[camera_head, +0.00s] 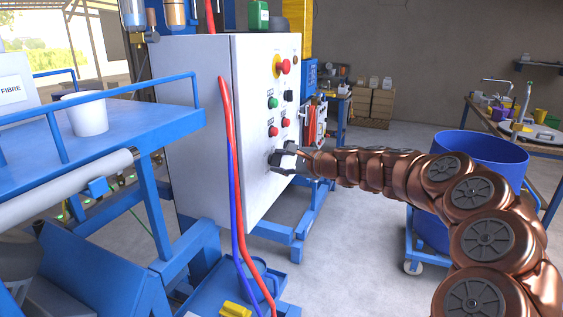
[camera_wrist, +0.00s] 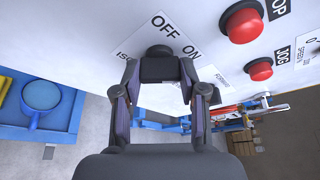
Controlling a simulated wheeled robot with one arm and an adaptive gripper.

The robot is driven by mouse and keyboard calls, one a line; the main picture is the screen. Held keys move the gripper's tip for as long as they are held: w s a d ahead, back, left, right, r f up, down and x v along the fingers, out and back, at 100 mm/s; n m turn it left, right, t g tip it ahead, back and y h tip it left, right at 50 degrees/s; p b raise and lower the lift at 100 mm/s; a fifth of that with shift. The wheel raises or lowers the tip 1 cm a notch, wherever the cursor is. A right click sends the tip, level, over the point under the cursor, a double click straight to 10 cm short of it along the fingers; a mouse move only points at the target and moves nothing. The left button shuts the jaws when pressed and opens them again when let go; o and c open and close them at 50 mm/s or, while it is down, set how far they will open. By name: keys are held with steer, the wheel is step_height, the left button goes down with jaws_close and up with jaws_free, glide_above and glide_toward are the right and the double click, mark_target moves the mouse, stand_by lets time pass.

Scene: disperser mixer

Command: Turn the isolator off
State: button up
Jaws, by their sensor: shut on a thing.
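The isolator (camera_wrist: 160,68) is a black knob on the white cabinet (camera_head: 235,130). In the wrist view it sits beneath a label reading OFF and ON, with part of a label starting "ISO" to its left. My gripper (camera_wrist: 159,74) has one finger on each side of the knob and is shut on it. In the head view my gripper (camera_head: 284,158) is at the lower part of the cabinet's front panel and hides the isolator. Which mark the knob points to cannot be told.
Red buttons (camera_wrist: 242,22) marked STOP and JOG (camera_wrist: 260,69) are close right of the isolator. A red emergency button (camera_head: 285,66) is higher up. Red and blue hoses (camera_head: 232,150) hang at the cabinet's left. A blue drum (camera_head: 480,150) stands right, behind my arm.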

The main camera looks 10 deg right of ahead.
steer(key=shift+c, duration=1.3)
steer(key=shift+f+b, duration=0.1)
steer(key=shift+b, duration=0.35)
steer(key=n+t+y+b, duration=0.1)
steer(key=n+b, duration=0.3)
steer(key=b, duration=0.7)
steer(key=n+t+y+b, duration=0.1)
steer(key=n+b, duration=0.4)
steer(key=b, duration=0.7)
steer(key=n+t+y+b, duration=0.1)
steer(key=n+b, duration=0.4)
steer(key=b, duration=0.6)
steer(key=shift+f+t+b, duration=0.4)
steer(key=shift+t, duration=0.3)
steer(key=shift+r+n+y+b, duration=0.2)
steer(key=shift+n+y+b, duration=0.1)
steer(key=shift+n+b, duration=0.25)
